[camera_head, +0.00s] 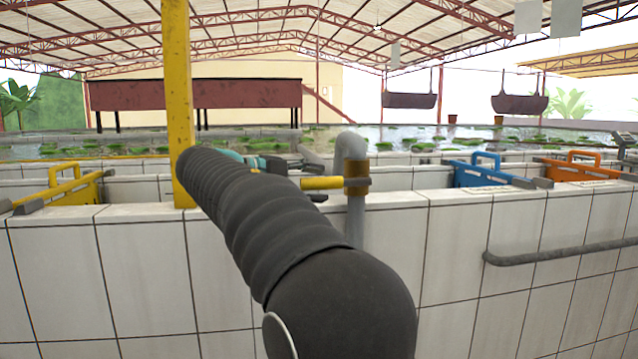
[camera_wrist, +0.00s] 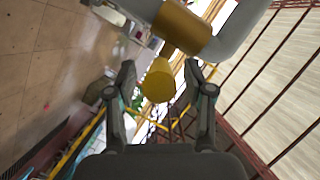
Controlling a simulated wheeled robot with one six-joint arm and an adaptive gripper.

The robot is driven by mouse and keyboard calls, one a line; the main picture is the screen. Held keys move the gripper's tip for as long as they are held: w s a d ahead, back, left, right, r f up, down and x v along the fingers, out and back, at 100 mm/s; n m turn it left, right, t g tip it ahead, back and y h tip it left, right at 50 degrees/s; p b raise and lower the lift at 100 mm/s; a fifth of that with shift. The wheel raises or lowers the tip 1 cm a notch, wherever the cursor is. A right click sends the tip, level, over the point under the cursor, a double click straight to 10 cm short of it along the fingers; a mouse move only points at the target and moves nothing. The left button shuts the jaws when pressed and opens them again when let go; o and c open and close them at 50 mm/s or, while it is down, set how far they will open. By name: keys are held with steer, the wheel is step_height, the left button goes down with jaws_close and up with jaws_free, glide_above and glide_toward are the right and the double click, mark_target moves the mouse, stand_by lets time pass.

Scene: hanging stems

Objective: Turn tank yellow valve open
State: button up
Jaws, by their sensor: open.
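The yellow valve handle (camera_head: 322,183) sticks out to the left from a brownish-yellow valve body (camera_head: 356,176) on a grey pipe (camera_head: 352,150) at the tiled tank wall. In the wrist view, the handle (camera_wrist: 158,82) shows end-on between the two fingers, below the valve body (camera_wrist: 182,26) and the curved grey pipe (camera_wrist: 238,32). My gripper (camera_wrist: 160,76) is open, with a finger on each side of the handle and a visible gap to each. I cannot tell how far the handle reaches between the fingers. My dark arm hides most of the gripper in the head view.
A yellow post (camera_head: 178,100) stands left of the valve. White tiled tank walls (camera_head: 140,275) run across the front. Yellow (camera_head: 65,187), blue (camera_head: 482,172) and orange (camera_head: 580,167) handled gates sit along the walls. A grey horizontal pipe (camera_head: 560,252) runs along the right wall.

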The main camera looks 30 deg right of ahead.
steer(key=shift+d+f, duration=0.15)
steer(key=shift+d, duration=0.5)
jaws_close()
